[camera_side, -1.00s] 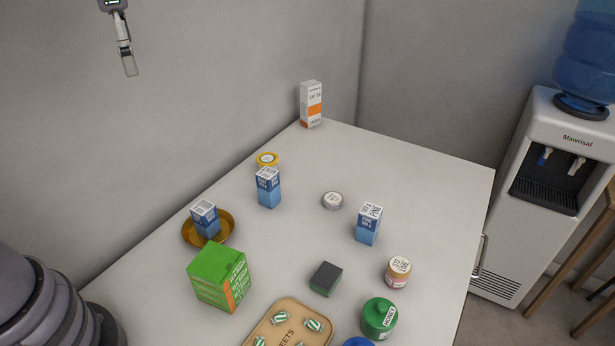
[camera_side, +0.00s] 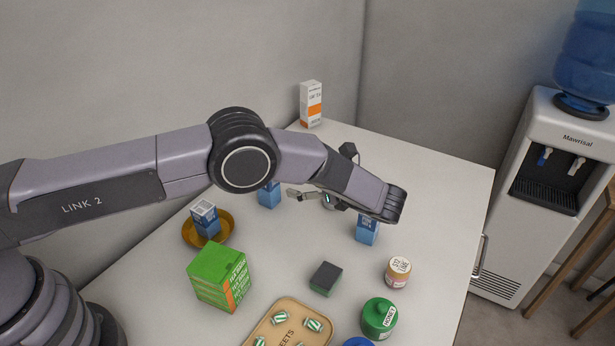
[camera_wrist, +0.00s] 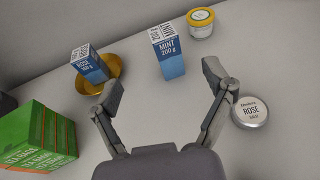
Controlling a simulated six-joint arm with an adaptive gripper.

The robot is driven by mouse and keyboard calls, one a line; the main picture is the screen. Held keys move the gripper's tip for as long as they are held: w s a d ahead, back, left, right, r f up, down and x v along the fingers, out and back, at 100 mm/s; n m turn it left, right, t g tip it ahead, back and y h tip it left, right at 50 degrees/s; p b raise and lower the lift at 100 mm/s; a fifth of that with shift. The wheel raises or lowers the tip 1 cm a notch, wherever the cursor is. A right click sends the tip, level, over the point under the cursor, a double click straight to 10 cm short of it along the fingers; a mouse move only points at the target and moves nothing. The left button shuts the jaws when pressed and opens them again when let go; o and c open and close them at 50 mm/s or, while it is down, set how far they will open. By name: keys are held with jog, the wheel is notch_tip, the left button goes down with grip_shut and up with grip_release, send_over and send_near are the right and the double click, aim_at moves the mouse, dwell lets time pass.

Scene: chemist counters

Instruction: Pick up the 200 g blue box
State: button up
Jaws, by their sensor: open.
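A blue box marked MINT 200 g (camera_wrist: 172,58) stands upright in the wrist view, ahead of my gripper (camera_wrist: 163,82), whose two fingers are apart and empty. In the side view this box (camera_side: 267,196) is partly hidden by my arm; one fingertip of my gripper (camera_side: 299,194) shows just right of it. A smaller blue box (camera_wrist: 88,66) marked ROSE stands on a brown dish, also seen in the side view (camera_side: 205,221). A third blue box (camera_side: 367,231) stands to the right, its top covered by my arm and its weight unreadable.
A yellow-lidded jar (camera_wrist: 201,24) stands beyond the MINT box. A green box (camera_side: 218,277), dark block (camera_side: 325,279), sweets tray (camera_side: 261,324) and green jar (camera_side: 379,318) stand nearer the side camera.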

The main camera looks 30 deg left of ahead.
aim_at(269, 188)
jog(key=x, duration=1.3)
jog(key=shift+w+a+f, duration=0.1)
jog(key=shift+a+f, duration=0.2)
jog(key=c, duration=1.4)
jog(key=shift+r, duration=0.15)
